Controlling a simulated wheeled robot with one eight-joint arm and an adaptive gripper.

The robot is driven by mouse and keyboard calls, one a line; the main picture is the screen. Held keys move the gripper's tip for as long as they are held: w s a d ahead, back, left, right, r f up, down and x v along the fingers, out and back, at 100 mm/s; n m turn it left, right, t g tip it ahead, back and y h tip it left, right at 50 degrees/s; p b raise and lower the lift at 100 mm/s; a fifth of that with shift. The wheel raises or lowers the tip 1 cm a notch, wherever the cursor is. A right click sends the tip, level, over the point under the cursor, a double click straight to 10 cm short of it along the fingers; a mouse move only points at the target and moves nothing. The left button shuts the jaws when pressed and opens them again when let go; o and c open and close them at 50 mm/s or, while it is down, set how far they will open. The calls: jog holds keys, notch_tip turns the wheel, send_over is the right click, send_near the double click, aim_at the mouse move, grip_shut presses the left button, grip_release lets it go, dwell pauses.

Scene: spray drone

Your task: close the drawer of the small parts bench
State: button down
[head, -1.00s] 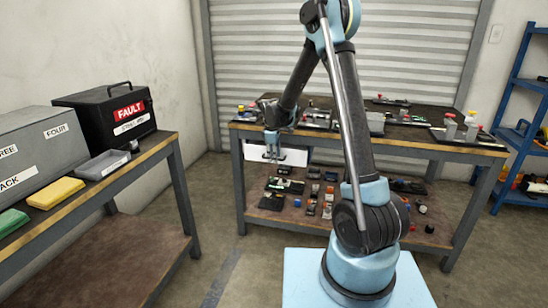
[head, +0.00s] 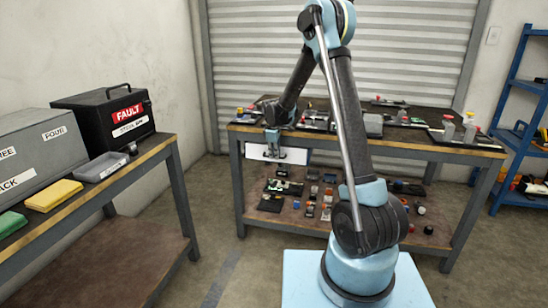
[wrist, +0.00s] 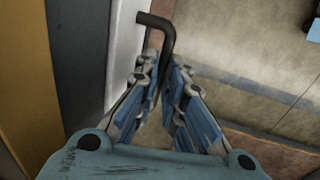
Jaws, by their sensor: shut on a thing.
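The small parts bench (head: 400,143) stands against the shutter. Its drawer (head: 298,157) has a white front below the left part of the worktop. My gripper (head: 272,150) is at this front, pointing down. In the wrist view, the dark bent handle (wrist: 158,22) runs from the white drawer front (wrist: 124,50) down between the blue fingers of my gripper (wrist: 162,85). The fingers are shut on the handle. The drawer's inside is hidden, and I cannot tell how far it stands out.
Small parts lie on the bench top and its lower shelf (head: 340,215). A blue rack (head: 520,120) is at right. Floor between the tables is clear.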

jog(key=shift+w, duration=0.3)
jog(key=c, duration=1.7)
grip_release()
jog(key=shift+s+r, duration=0.1)
jog(key=r, duration=0.3)
jog(key=s+r, duration=0.1)
jog(key=r, duration=0.3)
jog(key=s+r, duration=0.1)
jog(key=r, duration=0.3)
jog(key=shift+a+r, duration=0.15)
jog(key=shift+r, duration=0.1)
